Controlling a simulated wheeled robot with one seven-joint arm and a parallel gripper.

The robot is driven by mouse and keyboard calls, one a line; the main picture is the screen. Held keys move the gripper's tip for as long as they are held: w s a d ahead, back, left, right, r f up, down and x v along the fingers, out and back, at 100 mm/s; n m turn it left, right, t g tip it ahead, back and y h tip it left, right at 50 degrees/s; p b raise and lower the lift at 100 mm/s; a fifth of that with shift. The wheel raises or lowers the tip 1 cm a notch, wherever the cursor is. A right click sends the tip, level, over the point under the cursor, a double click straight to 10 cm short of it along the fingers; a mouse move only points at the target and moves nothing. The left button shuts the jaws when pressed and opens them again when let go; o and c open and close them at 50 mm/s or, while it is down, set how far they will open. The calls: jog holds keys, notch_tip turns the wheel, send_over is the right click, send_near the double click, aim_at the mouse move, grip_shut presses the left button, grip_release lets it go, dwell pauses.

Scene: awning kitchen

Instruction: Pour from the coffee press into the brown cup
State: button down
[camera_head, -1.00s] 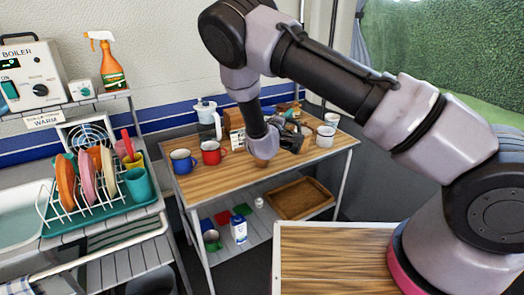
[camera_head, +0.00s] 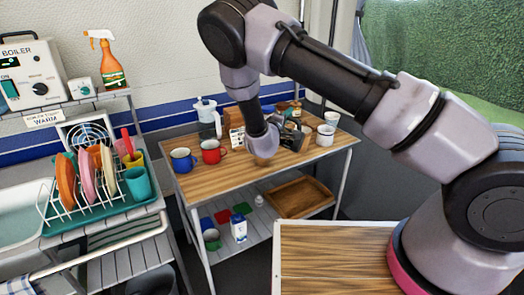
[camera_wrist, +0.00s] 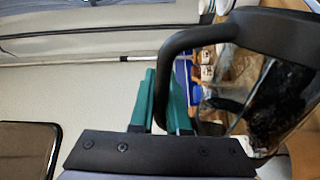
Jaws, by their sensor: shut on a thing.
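My gripper (camera_wrist: 163,105) has green fingers. In the wrist view it is shut on the black handle of the coffee press (camera_wrist: 272,110). The press has a glass body with dark contents and sits at the right of that view, cut off by the edge. In the head view my gripper (camera_head: 291,134) is over the back right part of the wooden table, largely hidden by my wrist, and the press cannot be made out clearly there. I cannot pick out the brown cup for certain in either view.
The wooden table (camera_head: 228,178) also carries a blue mug (camera_head: 182,161), a red mug (camera_head: 212,152), a white pitcher (camera_head: 205,108) and two white cups (camera_head: 325,135) at the right. Its front middle is clear. A brown tray (camera_head: 298,197) lies on the shelf below.

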dwell(0.3)
jog(key=d+m, duration=0.1)
jog(key=s+d+f, duration=0.1)
jog(key=d+f+m, duration=0.1)
jog(key=d, duration=0.1)
jog(key=shift+s+m, duration=0.3)
jog(key=shift+s+d+f+m, duration=0.25)
jog(key=shift+d+f+m, duration=0.2)
jog(key=shift+f+m, duration=0.4)
jog(key=shift+r, duration=0.1)
dwell(0.9)
jog(key=shift+s+d+f+m+b, duration=0.15)
jog(key=shift+d+f+m, duration=0.1)
jog(key=shift+f+m, duration=0.25)
jog(key=shift+s+d+f+m+b, duration=0.1)
jog(key=shift+d+f+m+b, duration=0.1)
jog(key=shift+f+m, duration=0.3)
jog(key=shift+s+d+f+m+b, duration=0.1)
jog(key=shift+d+f+m, duration=0.15)
jog(key=shift+f+m, duration=0.25)
jog(key=s+d+f+m+b, duration=0.2)
jog(key=d+f+m, duration=0.3)
jog(key=f+m, duration=0.2)
jog(key=shift+s+d+m, duration=0.15)
jog(key=shift+d+m, duration=0.15)
jog(key=shift+m, duration=0.65)
jog(key=shift+f, duration=0.1)
